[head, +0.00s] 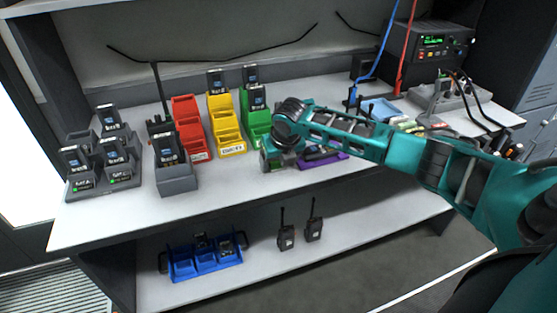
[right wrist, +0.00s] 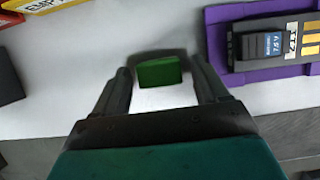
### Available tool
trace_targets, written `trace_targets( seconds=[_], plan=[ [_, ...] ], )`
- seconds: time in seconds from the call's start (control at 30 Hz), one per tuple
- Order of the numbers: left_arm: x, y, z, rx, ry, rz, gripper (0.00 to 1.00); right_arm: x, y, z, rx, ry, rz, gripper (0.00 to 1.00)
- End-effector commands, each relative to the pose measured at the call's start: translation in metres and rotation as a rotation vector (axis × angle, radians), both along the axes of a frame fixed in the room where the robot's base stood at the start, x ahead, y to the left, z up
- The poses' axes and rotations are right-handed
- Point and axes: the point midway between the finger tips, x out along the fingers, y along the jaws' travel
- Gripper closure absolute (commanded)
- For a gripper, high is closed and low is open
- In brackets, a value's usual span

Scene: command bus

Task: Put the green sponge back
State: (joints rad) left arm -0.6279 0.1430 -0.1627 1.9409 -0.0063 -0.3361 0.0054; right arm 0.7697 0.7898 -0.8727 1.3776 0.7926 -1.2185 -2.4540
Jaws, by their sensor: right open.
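The green sponge (right wrist: 160,72) shows as a small green block in the right wrist view, on or just above the white bench top (right wrist: 110,30). A dark grey band borders its upper side; I cannot tell whether that is a holder or a shadow. My right gripper (right wrist: 163,85) is open, with one finger on each side of the sponge and visible gaps to both. In the head view the right gripper (head: 275,160) is low over the bench's front part, and I cannot make out the sponge there. My left gripper is not in view.
A purple tray (right wrist: 216,65) with a device lies close right of the gripper. Yellow (head: 232,150), red (head: 200,155) and green (head: 258,138) bins stand behind and left. Chargers with radios stand at left. A blue bin (head: 205,268) sits on the lower shelf.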

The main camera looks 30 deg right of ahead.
Motion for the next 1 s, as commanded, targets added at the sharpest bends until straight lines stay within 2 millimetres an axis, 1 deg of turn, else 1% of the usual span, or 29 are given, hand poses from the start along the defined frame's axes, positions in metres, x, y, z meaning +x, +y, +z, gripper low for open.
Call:
trace_targets(
  seconds=[0.07,0.17,0.27,0.5,0.6,0.7,0.8,0.87,0.97,1.0],
  plan=[
    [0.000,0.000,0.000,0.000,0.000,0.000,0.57,0.000,0.000,0.002,0.000,-0.001,0.000,0.26],
    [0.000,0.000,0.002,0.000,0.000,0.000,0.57,-0.002,0.000,0.011,0.001,-0.001,0.000,0.26],
    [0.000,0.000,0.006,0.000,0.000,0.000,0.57,-0.008,0.001,0.027,-0.001,-0.003,0.001,0.26],
    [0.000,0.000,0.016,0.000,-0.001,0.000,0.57,-0.027,0.006,0.076,-0.001,-0.004,0.001,0.26],
    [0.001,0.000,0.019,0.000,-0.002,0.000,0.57,-0.035,0.008,0.092,-0.001,-0.003,0.001,0.26],
    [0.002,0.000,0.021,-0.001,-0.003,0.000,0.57,-0.039,0.009,0.104,-0.001,-0.002,0.000,0.26],
    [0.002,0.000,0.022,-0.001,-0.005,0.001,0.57,-0.043,0.011,0.111,0.002,-0.002,-0.001,0.26],
    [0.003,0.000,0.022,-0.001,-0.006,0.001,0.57,-0.044,0.015,0.109,0.014,-0.003,-0.011,0.26],
    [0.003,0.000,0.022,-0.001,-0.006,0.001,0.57,-0.045,0.035,0.092,0.085,-0.029,-0.069,0.26],
    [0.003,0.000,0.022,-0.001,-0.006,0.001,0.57,-0.046,0.047,0.080,0.133,-0.044,-0.112,0.26]
  ],
)
